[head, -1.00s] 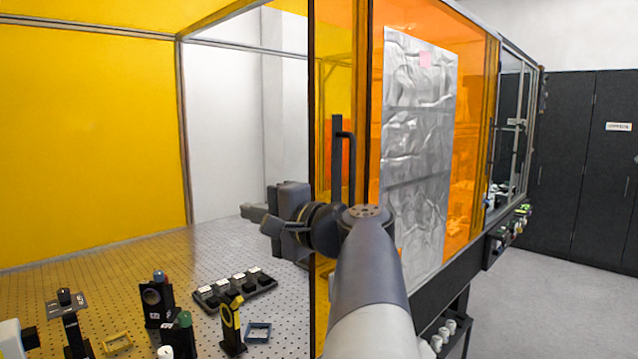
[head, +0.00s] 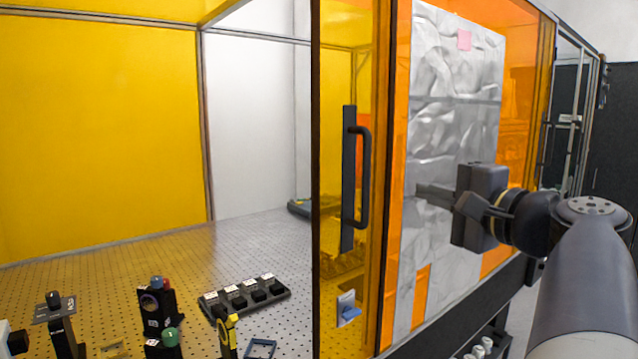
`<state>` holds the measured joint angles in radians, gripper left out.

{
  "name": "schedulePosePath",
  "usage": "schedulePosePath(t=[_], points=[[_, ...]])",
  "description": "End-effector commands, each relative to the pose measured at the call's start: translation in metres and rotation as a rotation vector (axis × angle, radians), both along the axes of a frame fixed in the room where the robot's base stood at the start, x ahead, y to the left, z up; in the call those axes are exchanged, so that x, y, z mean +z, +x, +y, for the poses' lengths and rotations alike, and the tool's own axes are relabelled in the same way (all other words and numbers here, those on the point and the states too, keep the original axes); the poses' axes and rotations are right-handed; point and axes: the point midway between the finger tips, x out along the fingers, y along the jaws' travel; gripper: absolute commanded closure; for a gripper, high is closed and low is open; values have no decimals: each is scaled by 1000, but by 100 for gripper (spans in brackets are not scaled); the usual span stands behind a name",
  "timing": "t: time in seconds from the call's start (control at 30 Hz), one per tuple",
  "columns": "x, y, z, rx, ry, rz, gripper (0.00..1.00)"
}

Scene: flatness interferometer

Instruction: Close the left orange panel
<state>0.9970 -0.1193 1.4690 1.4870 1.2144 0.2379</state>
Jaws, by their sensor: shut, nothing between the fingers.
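The orange panel (head: 338,75) with a dark frame stands at the middle of the head view, partly overlapping a second orange panel (head: 402,110) behind it. A black vertical handle (head: 363,178) sits on a dark plate on the near panel. To the left of the panel's dark edge, the enclosure front is open and shows the table inside. My gripper (head: 424,191) is shut and empty, to the right of the handle and apart from it. It is in front of the foil-covered sheet (head: 455,130), with its fingers pointing left.
The perforated optical table (head: 240,250) holds several mounts (head: 160,315) and a black tray (head: 245,292). A small blue-and-white piece (head: 348,308) shows low on the panel. A dark ledge (head: 450,315) runs along the enclosure's front. Dark cabinets (head: 612,120) stand at right.

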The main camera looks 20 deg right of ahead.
Motion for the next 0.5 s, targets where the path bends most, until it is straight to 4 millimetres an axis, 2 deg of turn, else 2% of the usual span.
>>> schedulePosePath(t=[0.5], points=[[2,80,21,5,0,1,100]])
